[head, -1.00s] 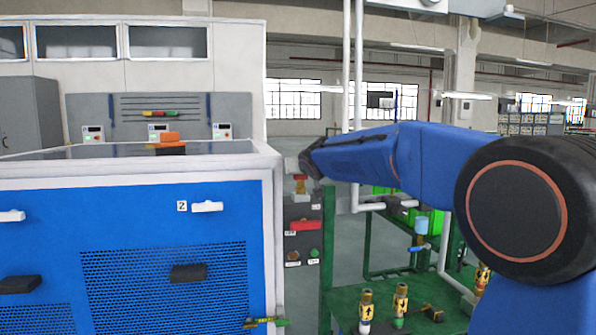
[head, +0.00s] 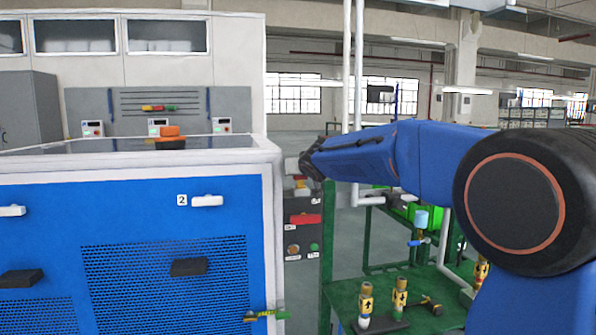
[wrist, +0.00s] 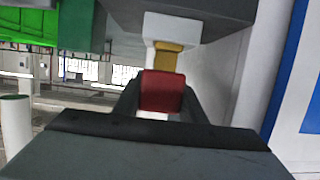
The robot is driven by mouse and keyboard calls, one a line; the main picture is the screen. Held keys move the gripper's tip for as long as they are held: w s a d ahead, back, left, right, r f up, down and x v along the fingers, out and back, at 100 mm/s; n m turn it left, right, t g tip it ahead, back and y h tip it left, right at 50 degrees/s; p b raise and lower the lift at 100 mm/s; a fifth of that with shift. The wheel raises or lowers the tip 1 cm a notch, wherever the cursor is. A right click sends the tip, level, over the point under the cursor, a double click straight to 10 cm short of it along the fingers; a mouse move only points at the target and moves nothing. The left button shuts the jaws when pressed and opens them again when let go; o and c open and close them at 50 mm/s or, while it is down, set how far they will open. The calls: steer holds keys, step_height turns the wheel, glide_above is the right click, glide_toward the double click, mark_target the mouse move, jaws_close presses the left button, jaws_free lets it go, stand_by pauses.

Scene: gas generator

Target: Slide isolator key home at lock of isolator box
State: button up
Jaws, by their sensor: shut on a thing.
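The isolator key shows in the wrist view as a red handle (wrist: 162,92) with a yellow shank (wrist: 167,60) beyond it. My gripper (wrist: 160,108) is shut on the red handle. The shank meets a white lock (wrist: 172,28) on the dark grey isolator box (wrist: 205,8). Part of the shank still shows between lock and handle; how deep its tip sits is hidden. In the head view my gripper (head: 308,170) is at the upper part of the isolator box (head: 301,234), by a small red and yellow piece.
The blue generator cabinet (head: 150,225) with its white frame stands close left of the isolator box. A white pipe (head: 358,100) rises behind my gripper.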

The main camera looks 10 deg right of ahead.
steer(key=o, duration=1.2)
steer(key=shift+c, duration=0.2)
steer(key=v, duration=1.7)
steer(key=shift+s, duration=0.2)
steer(key=s+d+f+g+h, duration=0.15)
steer(key=s+d+f, duration=0.25)
steer(key=s+f, duration=0.45)
steer(key=s+d+f+g, duration=0.3)
steer(key=s+f, duration=0.4)
steer(key=s, duration=0.2)
steer(key=s+f+g+y, duration=0.1)
steer(key=s+f+g, duration=0.4)
steer(key=s+f, duration=1.3)
steer(key=s, duration=0.4)
steer(key=shift+s+a+f, duration=0.15)
steer(key=shift+s+f, duration=0.05)
steer(key=shift+f, duration=0.1)
